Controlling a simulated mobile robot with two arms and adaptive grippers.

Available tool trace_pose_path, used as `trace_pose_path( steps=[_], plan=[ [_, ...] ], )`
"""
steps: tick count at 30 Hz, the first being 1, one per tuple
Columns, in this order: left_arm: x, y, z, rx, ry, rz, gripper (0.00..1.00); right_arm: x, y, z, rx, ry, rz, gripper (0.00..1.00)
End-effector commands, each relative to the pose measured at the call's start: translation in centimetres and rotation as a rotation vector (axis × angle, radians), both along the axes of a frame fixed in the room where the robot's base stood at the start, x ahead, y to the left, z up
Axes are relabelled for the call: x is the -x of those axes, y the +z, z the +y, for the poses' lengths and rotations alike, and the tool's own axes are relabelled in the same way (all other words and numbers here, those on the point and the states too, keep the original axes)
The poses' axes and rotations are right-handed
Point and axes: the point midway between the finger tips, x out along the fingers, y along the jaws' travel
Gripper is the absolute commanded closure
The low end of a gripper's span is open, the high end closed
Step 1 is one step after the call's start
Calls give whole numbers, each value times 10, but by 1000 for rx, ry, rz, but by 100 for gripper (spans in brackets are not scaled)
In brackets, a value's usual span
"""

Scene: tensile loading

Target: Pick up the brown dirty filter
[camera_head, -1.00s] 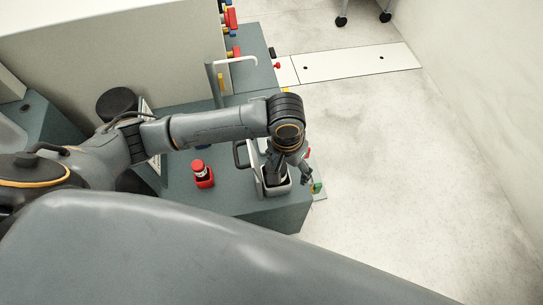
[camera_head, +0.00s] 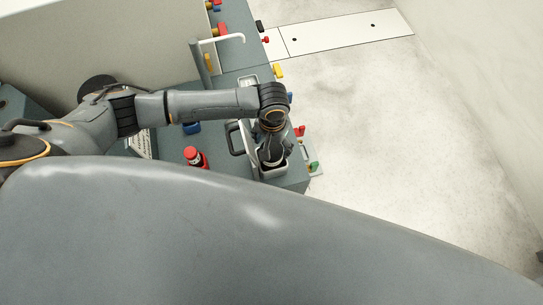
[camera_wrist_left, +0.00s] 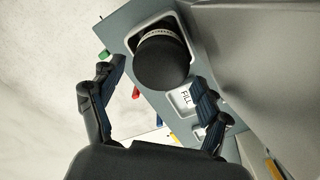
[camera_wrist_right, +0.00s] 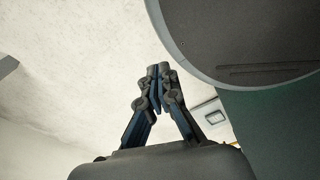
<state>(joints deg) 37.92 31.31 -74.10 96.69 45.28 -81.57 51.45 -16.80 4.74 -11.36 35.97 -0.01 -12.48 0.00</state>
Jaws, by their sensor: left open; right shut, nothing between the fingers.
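In the left wrist view, a dark round cylinder (camera_wrist_left: 162,62) with a pale ribbed band stands in a square light-rimmed bin (camera_wrist_left: 188,42). It looks like the dirty filter, though it appears almost black here. My left gripper (camera_wrist_left: 156,76) is open, its fingers apart with the cylinder's end beyond and between their tips; contact is not visible. In the head view my left gripper (camera_head: 273,152) is over the bin (camera_head: 272,172) and hides most of its contents. My right gripper (camera_wrist_right: 160,70) is shut and empty, away from the bin.
A black handle (camera_head: 235,138) rises beside the bin. A sunken plate marked FILL (camera_wrist_left: 185,98) lies near it. Pale floor is clear to the right.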

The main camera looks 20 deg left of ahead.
Motion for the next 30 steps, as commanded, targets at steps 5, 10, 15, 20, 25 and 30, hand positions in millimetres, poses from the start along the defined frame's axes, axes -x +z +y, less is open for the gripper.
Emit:
trace_pose_path(
  steps=[5, 10, 15, 20, 25, 30],
  plan=[
    [1, -30, 0, -2, 1, 3, 23, -2, -2, 10, -12, -4, -4, 100],
    [1, -40, 0, -1, -1, 1, 23, 6, -3, 9, -10, -3, 10, 100],
    [1, -40, 0, -1, -1, 1, 23, 14, -4, 5, -4, -1, 23, 100],
    [1, -40, 0, -1, -1, 1, 52, 15, -4, 1, 0, 1, 25, 100],
    [1, -40, 0, -1, -1, 1, 87, 14, -4, 0, 2, 2, 22, 100],
    [0, -39, 0, 0, -1, 0, 98, 12, -4, 0, 1, 2, 19, 100]
  ],
)
